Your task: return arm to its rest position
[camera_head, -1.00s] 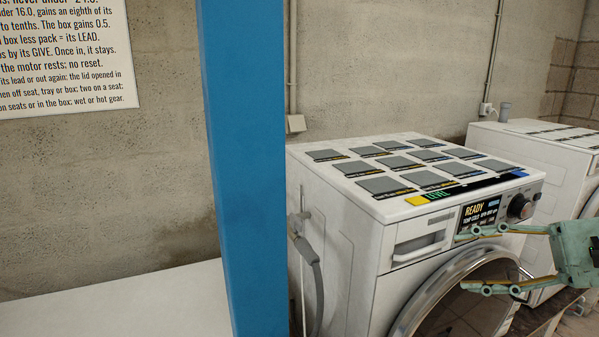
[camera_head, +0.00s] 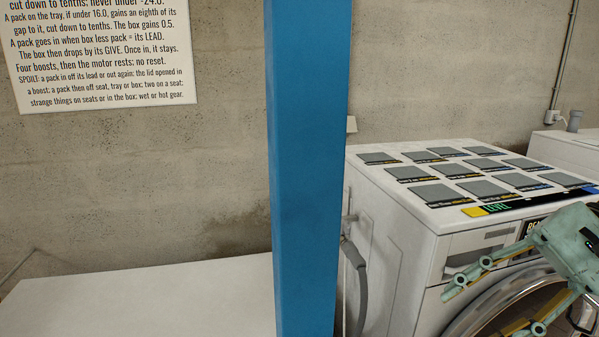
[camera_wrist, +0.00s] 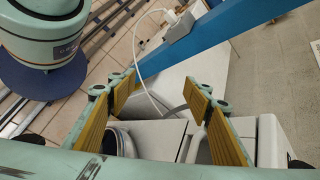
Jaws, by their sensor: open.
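My gripper (camera_head: 490,305) is green with yellow-lined fingers and shows at the right of the head view, in front of the washing machine (camera_head: 398,235). Its two fingers are spread apart and nothing is between them. The rest of my arm is mostly out of the head view.
Several grey pads (camera_head: 482,188) lie on the machine's top, with a LEVEL strip at its front edge. A blue post (camera_head: 305,170) stands left of the machine. A bare white surface (camera_head: 150,300) lies at lower left. A printed sign (camera_head: 105,55) hangs on the wall.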

